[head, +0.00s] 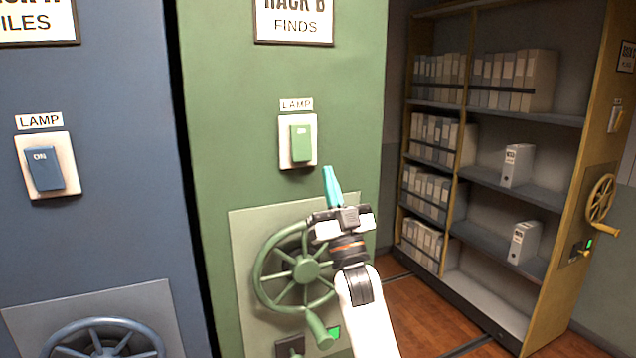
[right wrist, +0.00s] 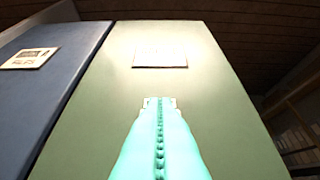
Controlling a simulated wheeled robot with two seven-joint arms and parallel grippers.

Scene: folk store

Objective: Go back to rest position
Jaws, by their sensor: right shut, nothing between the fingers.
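My right gripper (head: 332,180) is in the middle of the head view, with teal fingers pointing up and pressed together, empty. Its tips are just right of and below the green lamp switch (head: 301,144) on the green rack's end panel (head: 230,120); I cannot tell whether they touch the panel. In the right wrist view the shut fingers (right wrist: 160,105) point up along the green panel (right wrist: 105,110) toward the sign plate (right wrist: 160,58). My left gripper is not in view.
A green handwheel (head: 306,268) with a protruding handle is beside and partly behind my right arm. A blue rack (head: 100,230) with its own switch and wheel is at left. An open shelf unit (head: 480,210) with binders is at right. The wooden floor (head: 425,310) between is clear.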

